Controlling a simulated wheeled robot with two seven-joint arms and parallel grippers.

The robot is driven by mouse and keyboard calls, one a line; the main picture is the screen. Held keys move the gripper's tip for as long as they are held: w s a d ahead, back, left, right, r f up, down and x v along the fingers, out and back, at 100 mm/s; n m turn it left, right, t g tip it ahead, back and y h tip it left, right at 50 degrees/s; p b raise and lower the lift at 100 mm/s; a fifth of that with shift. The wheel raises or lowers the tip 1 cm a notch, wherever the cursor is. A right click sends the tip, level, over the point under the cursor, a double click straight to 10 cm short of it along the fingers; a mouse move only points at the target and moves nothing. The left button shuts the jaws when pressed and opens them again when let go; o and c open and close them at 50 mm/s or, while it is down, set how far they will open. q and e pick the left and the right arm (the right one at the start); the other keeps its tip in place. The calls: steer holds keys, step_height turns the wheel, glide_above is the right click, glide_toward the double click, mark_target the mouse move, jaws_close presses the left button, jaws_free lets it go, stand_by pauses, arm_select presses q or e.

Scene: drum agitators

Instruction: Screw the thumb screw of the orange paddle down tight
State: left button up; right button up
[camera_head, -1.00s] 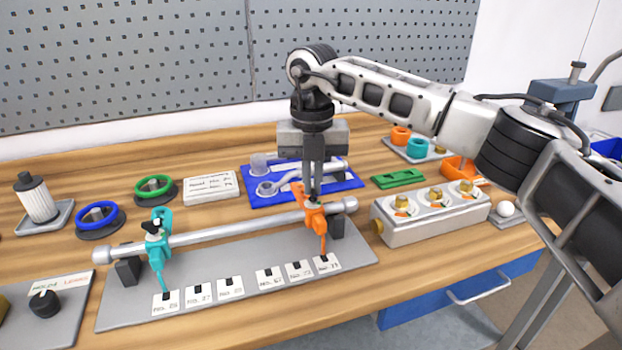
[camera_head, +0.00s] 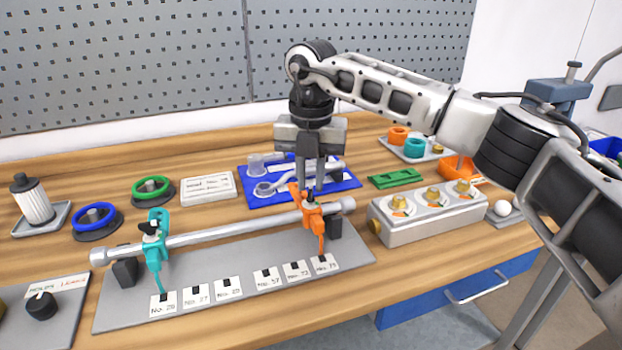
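The orange paddle (camera_head: 315,219) hangs on the right part of a grey shaft (camera_head: 240,230), its pointer down at the rightmost number label. Its small dark thumb screw (camera_head: 311,196) stands on top of the paddle's hub. My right gripper (camera_head: 311,185) points straight down just above the thumb screw. Its two fingers are apart with a narrow gap, and it holds nothing that I can see. I cannot tell how deep the screw sits. A teal paddle (camera_head: 154,252) with a dark thumb screw is on the shaft's left part. My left gripper is not in view.
The shaft rests on black supports on a grey plate (camera_head: 200,265) with several number labels. A blue tray (camera_head: 345,187) lies behind the gripper. A grey block with brass fittings (camera_head: 430,225) stands close on the right. Green and blue rings lie at the left.

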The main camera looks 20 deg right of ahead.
steer(key=shift+o, duration=0.4)
steer(key=shift+s+f, duration=0.1)
step_height(320, 180, up, 16)
stand_by(0.5)
